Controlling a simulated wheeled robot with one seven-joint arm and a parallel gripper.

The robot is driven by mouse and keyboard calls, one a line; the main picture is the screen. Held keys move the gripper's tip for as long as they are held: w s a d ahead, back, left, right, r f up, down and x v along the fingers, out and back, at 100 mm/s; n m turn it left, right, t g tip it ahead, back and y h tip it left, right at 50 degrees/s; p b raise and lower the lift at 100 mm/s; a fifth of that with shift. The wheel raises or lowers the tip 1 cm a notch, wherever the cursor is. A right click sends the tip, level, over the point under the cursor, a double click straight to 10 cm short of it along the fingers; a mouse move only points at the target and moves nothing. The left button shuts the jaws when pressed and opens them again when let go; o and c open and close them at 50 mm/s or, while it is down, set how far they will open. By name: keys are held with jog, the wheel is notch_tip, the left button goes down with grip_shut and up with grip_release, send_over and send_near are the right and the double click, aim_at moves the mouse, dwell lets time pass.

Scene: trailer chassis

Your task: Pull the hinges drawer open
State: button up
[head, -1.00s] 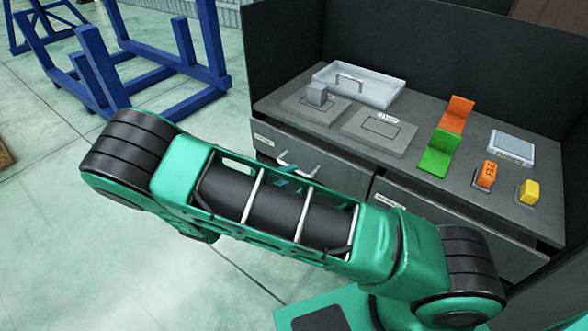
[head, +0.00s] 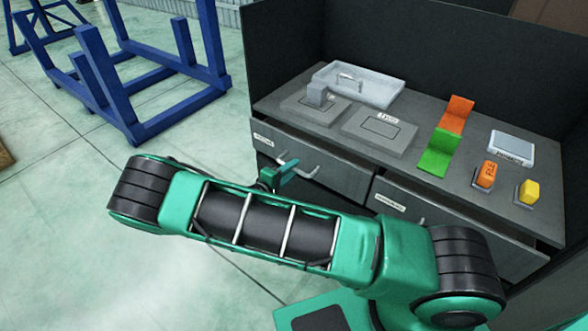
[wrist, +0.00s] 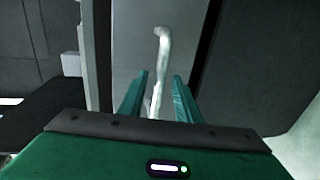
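The left drawer (head: 330,172) of the grey workbench is shut, with a small white label (head: 263,139) at its upper left that is too small to read surely. Its pale bar handle (head: 306,169) sticks out from the front. My gripper (head: 283,174) is at this handle, partly hidden behind my forearm in the head view. In the wrist view the handle (wrist: 162,50) runs between the two green fingers of my gripper (wrist: 157,88). The fingers are apart with visible gaps, so it is open around the handle's near part.
A right drawer (head: 450,232) with its own label is also shut.

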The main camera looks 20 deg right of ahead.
jog(key=shift+w+d+f, duration=0.1)
jog(key=shift+w+d, duration=0.3)
jog(key=shift+d, duration=0.1)
grip_shut()
jog(key=shift+s, duration=0.2)
